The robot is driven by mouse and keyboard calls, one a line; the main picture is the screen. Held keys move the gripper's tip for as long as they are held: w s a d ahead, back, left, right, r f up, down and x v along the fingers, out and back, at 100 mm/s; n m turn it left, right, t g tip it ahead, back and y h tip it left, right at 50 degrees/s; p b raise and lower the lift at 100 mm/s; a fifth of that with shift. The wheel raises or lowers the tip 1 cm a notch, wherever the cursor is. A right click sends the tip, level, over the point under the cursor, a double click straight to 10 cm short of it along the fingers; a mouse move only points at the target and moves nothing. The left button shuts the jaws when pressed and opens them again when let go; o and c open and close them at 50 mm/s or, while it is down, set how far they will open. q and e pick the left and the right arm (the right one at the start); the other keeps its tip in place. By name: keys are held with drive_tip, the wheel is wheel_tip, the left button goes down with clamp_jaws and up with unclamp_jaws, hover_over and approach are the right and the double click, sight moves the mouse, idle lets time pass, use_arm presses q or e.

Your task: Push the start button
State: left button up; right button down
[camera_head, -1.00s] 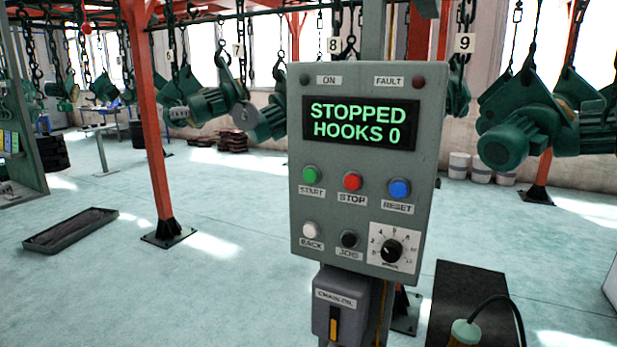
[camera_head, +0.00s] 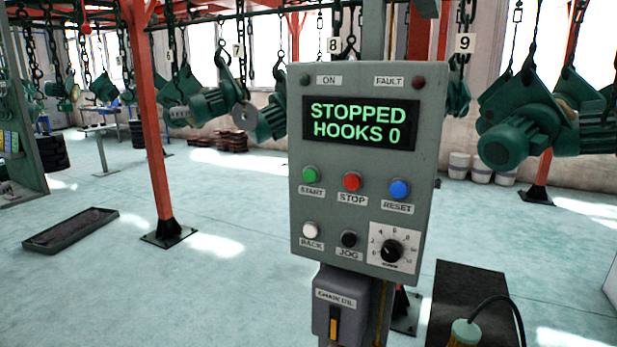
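The green start button (camera_head: 311,175) is on the left of the upper button row on a grey control panel (camera_head: 333,83). A START label sits under it. The red stop button (camera_head: 352,181) and the blue reset button (camera_head: 399,188) are to its right. The panel's display (camera_head: 359,123) reads "STOPPED HOOKS 0". Below are a white BACK button (camera_head: 311,230), a black JOG button (camera_head: 349,239) and a dial (camera_head: 391,250). The ON and FAULT lamps at the top look dark. Neither of my grippers is in view.
A grey chain oil box (camera_head: 341,304) is under the panel. A red post (camera_head: 160,150) stands to the left, with a low tray (camera_head: 71,232) on the floor. Green hoists (camera_head: 515,140) hang from chains behind. A dark mat (camera_head: 465,290) lies at lower right. Nothing covers the panel's front.

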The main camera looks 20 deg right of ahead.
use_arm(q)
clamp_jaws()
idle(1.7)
